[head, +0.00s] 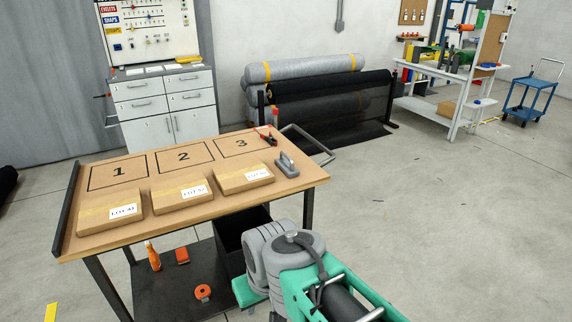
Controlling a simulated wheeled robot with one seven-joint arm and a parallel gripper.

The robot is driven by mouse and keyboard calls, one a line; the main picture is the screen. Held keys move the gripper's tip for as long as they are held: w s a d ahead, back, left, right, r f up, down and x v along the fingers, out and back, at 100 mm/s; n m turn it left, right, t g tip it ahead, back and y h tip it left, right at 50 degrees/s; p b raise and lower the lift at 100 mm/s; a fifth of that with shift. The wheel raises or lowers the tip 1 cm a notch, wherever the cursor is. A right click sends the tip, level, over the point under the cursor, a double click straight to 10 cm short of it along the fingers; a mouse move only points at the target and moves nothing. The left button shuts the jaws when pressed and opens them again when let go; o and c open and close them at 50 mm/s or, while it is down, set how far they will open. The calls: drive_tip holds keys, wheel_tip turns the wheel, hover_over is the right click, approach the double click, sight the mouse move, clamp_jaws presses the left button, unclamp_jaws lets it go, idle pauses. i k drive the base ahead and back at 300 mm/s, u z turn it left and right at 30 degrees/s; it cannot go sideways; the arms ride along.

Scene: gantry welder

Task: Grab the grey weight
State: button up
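The grey weight (287,164), a small block with a raised handle, stands near the right end of the wooden table top (222,207). It is just right of the third cardboard box (243,178), and nothing holds it. Part of my own arm, grey and green, shows at the bottom, in front of the table's right side. My gripper is not visible in the head view.
Boxes labelled as lots (180,193) line the table front, behind which are outlined squares 1, 2 and 3. A red-handled tool (266,136) lies behind the weight. A dark bin (233,238) is under the table. Floor right of the table is clear.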

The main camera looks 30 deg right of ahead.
sight(287, 166)
drive_tip(key=u, duration=4)
drive_tip(key=k, duration=2.15)
drive_tip(key=z, duration=1.3)
